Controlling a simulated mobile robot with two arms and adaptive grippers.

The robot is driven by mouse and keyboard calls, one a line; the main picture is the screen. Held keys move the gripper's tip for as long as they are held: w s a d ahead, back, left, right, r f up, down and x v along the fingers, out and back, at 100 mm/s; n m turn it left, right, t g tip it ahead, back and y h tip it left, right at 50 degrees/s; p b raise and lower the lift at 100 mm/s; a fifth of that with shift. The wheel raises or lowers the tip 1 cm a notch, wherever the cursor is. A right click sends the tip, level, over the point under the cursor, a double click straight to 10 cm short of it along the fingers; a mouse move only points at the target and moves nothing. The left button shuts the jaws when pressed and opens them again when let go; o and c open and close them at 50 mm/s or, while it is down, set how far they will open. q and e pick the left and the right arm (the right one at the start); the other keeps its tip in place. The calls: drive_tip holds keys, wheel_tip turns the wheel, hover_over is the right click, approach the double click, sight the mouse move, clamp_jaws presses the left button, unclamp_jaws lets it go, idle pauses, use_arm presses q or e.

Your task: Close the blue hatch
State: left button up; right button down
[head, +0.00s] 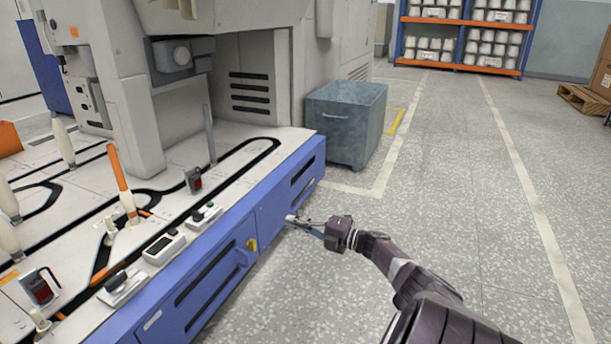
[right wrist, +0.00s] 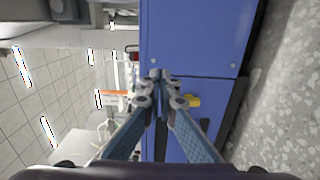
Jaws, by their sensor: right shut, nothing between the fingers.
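My right gripper (head: 290,218) is shut and empty, in front of the blue front just right of the latch. In the right wrist view its fingertips (right wrist: 160,75) lie over the seam beside the hatch, and the yellow latch (right wrist: 192,100) shows beside the fingers. Contact is unclear. My left gripper is out of view.
Another blue panel (head: 270,211) continues to the right of the hatch. A grey wheeled bin (head: 345,125) stands past the machine's far end. The white machine top (head: 255,140) carries bobbins and small devices. The speckled floor (head: 450,150) to the right is clear.

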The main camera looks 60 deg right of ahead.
drive_tip(key=d+b, duration=0.4)
drive_tip(key=d, duration=0.1)
drive_tip(key=shift+s+d+b, duration=0.25)
drive_tip(key=shift+b, duration=0.1)
